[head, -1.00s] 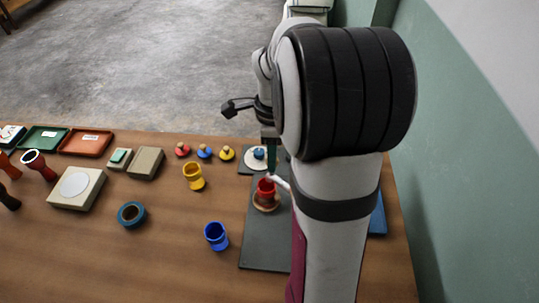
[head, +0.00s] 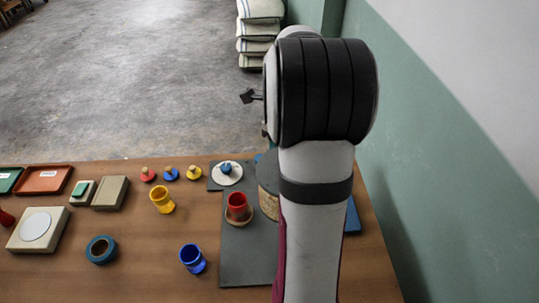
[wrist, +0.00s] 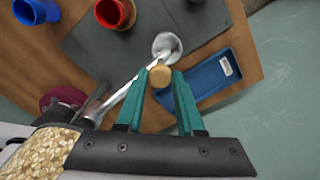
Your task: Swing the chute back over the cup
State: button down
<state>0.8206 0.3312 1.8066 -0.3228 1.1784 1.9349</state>
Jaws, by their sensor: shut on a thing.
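The red cup (head: 237,203) stands upright on a round wooden base on the dark mat (head: 240,262); it also shows in the wrist view (wrist: 115,12). The silver chute (wrist: 122,92) runs in the wrist view from a round metal foot (wrist: 168,44) toward the lower left. It is apart from the red cup, whose mouth is uncovered. My gripper (wrist: 162,75) has teal fingers, shut on a round wooden knob (wrist: 160,77) beside the chute. The knob's joint to the chute is unclear.
A round, grey-topped drum (head: 268,185) stands right of the red cup. A tan, speckled round surface (wrist: 38,155) fills the wrist view's lower left. A blue tray (wrist: 205,82) lies near the knob. A blue cup (head: 192,258) and yellow cup (head: 162,200) stand left of the mat.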

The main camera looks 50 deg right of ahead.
jog(key=shift+s+d+m, duration=0.35)
jog(key=shift+s+m, duration=0.05)
jog(key=shift+m, duration=0.1)
jog(key=c, duration=0.5)
grip_release()
notch_tip(320, 180, up, 16)
jog(key=shift+f, duration=0.1)
